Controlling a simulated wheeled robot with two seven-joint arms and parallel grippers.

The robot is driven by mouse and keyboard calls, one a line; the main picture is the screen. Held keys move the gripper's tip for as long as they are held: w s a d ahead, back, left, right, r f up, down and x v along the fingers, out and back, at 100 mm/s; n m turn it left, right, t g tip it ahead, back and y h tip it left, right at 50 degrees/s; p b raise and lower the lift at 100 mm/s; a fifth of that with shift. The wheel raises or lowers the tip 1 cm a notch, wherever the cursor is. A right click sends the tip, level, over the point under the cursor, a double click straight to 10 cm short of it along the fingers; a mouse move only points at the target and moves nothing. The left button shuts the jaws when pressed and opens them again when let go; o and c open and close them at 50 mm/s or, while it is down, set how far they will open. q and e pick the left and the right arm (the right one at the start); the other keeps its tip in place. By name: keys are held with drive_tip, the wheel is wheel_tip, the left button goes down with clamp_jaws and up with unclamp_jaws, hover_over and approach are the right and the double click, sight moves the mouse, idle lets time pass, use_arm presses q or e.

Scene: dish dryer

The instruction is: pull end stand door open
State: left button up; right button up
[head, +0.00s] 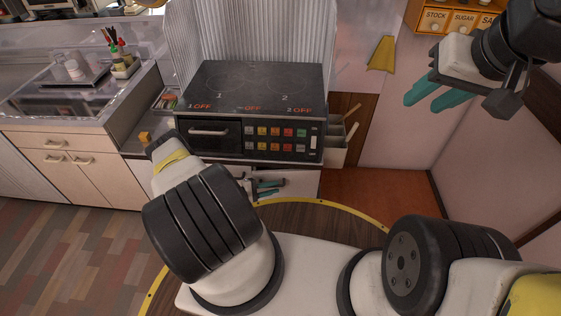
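A white cabinet front (304,184) shows under the black stove unit and appears to be the end stand; its door edges and any handle are mostly hidden by my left arm and gripper. My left gripper (270,188), with teal fingers, is low in front of this cabinet, partly behind my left arm. It is too small to tell whether its fingers are apart or touching the door. My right gripper (428,96) is raised at the upper right, far from the cabinet. Its two teal fingers are apart and empty.
The stove (252,88) has a front control panel and a handle. A pale bin (336,148) with utensils hangs at its right side. A wooden counter with drawers (68,160) stands at left. The red-brown floor (375,195) right of the cabinet is clear up to the pink wall.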

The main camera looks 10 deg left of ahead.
use_arm(q)
drive_tip(key=v, duration=0.8)
drive_tip(key=shift+a, duration=0.4)
drive_tip(key=shift+s+r, duration=0.1)
drive_tip(key=shift+s, duration=0.05)
idle(0.3)
idle(0.3)
